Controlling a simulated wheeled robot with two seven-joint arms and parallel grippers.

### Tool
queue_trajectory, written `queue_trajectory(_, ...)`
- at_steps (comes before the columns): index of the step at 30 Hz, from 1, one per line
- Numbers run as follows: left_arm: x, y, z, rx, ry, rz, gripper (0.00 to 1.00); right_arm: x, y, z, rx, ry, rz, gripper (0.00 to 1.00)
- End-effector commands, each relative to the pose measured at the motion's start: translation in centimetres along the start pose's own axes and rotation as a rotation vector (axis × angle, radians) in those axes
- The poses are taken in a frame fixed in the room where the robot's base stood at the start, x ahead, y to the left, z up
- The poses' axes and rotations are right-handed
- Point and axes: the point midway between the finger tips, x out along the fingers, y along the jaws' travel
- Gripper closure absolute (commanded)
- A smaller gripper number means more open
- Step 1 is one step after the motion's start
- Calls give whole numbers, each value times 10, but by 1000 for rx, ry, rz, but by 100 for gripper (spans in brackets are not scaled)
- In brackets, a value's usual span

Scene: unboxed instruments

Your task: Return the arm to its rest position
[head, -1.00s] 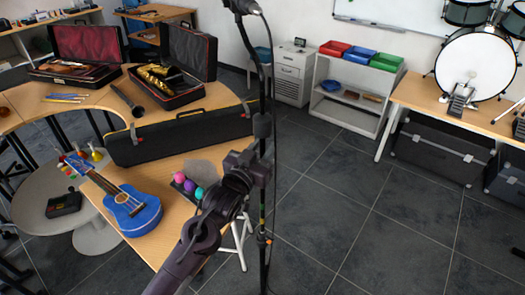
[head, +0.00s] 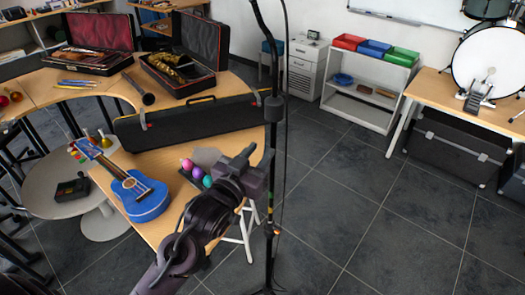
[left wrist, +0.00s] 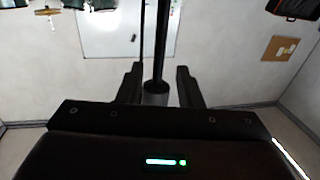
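My left arm comes in from the bottom of the head view. Its dark left gripper (head: 262,165) is raised beside the black microphone stand (head: 273,135), over the table's right end. In the left wrist view, the two fingers (left wrist: 159,85) are apart. A dark pole (left wrist: 161,40) with a grey collar shows between them, with gaps on both sides. I cannot tell whether the pole is between the fingers or beyond them. Nothing is visibly held. My right gripper is not in view.
A blue ukulele (head: 139,195), colored eggs (head: 197,174) and a long black case (head: 190,122) lie on the curved wooden table (head: 160,232). Open instrument cases stand behind. A white shelf (head: 362,99) and drum set (head: 493,59) are at the right. The tiled floor right of the stand is clear.

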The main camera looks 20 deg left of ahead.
Motion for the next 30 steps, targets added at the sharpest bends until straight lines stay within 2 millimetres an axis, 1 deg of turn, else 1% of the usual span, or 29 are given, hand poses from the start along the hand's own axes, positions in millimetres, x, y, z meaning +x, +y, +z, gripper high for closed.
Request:
queue_trajectory(11,0,0,0,0,0,0,67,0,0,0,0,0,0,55)
queue_trajectory(14,2,-1,12,1,-21,-3,67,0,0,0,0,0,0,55)
queue_trajectory(16,6,-4,37,3,-62,-10,67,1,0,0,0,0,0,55)
queue_trajectory(17,8,-6,52,4,-87,-13,67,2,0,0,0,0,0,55)
queue_trajectory(20,10,-12,118,9,-198,-28,67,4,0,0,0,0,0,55)
queue_trajectory(21,9,-15,149,12,-249,-33,67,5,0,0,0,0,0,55)
queue_trajectory(23,4,-18,196,18,-329,-39,67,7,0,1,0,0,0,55)
queue_trajectory(24,-1,-20,226,21,-381,-43,67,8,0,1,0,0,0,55)
queue_trajectory(26,-12,-22,271,24,-458,-47,67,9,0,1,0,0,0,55)
queue_trajectory(27,-22,-22,300,27,-509,-49,67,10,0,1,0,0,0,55)
queue_trajectory(29,-39,-23,343,32,-587,-51,67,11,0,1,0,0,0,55)
queue_trajectory(30,-52,-23,371,34,-640,-51,67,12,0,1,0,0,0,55)
